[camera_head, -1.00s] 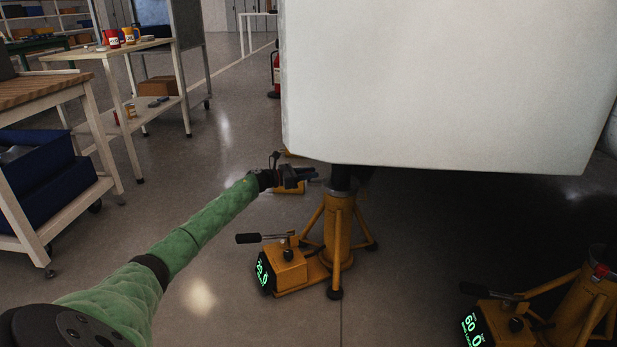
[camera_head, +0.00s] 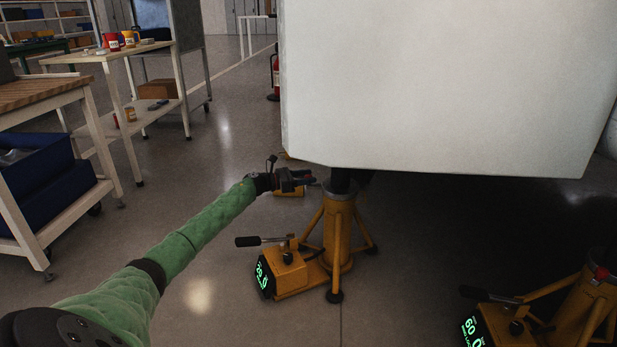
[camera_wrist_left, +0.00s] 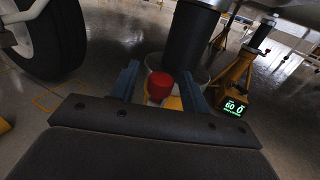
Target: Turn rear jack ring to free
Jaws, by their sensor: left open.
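The yellow tripod jack (camera_head: 338,232) stands under the white body, its dark post rising from the top. In the left wrist view, a pale grey ring (camera_wrist_left: 207,74) surrounds the foot of the dark post (camera_wrist_left: 188,42). A red knob (camera_wrist_left: 159,84) stands in front of the post, between my two fingers. My left gripper (camera_head: 308,181) is open beside the jack top, at its left; it also shows in the left wrist view (camera_wrist_left: 161,88). I cannot tell whether a finger touches the knob. The ring is hard to make out in the head view. My right gripper is not in view.
The white body (camera_head: 450,85) hangs low over the jack. A pump box (camera_head: 288,270) with a handle and green display sits at the jack's foot. Another jack (camera_head: 580,310) stands at lower right. A tyre (camera_wrist_left: 55,40) is near in the wrist view.

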